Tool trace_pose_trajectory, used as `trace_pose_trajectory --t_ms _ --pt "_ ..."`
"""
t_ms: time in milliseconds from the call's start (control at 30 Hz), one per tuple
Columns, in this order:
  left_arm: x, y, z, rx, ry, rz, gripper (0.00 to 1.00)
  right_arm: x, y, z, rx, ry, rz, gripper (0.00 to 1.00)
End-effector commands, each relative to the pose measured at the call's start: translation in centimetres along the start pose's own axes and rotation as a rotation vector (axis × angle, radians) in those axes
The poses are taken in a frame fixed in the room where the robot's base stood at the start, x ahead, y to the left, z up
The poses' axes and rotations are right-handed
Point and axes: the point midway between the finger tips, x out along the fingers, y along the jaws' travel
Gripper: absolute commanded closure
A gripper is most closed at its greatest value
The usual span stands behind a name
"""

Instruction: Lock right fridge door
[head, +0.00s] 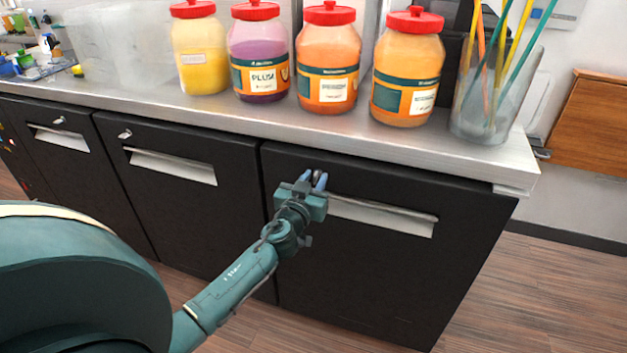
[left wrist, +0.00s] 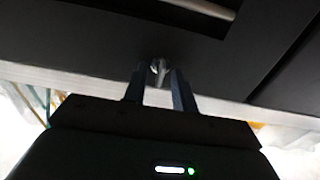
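The right fridge door (head: 390,270) is black, with a long recessed silver handle (head: 385,218), and looks closed. My left gripper (head: 312,181) is at the upper left of this door, close to its face. In the left wrist view, the small silver lock key (left wrist: 158,68) is between the two fingertips of the left gripper (left wrist: 158,88). The fingers are apart, with a narrow gap visible on each side of the key. In the head view the key is mostly hidden by the fingers. My right gripper is not in view.
The middle door (head: 180,190) and left door (head: 60,165) also have silver keys and look closed. The steel counter (head: 280,128) overhangs just above my gripper. Several red-lidded jars (head: 408,70) and a straw cup (head: 495,105) stand on it. The wooden floor (head: 545,300) at right is clear.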

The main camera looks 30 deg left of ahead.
Motion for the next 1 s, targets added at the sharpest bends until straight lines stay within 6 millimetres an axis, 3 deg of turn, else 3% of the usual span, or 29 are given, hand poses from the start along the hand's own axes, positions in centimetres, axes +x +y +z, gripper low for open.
trace_pose_trajectory --t_ms 367,767,1000 --pt "-0.04 -0.01 0.01 0.0 0.0 0.0 1.0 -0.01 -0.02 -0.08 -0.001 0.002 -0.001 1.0" --pt "-0.05 0.0 0.05 0.029 0.0 0.0 1.0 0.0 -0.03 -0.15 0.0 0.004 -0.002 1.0" --pt "-0.03 -0.02 0.09 0.153 0.0 -0.002 1.0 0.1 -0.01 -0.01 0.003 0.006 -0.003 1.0"
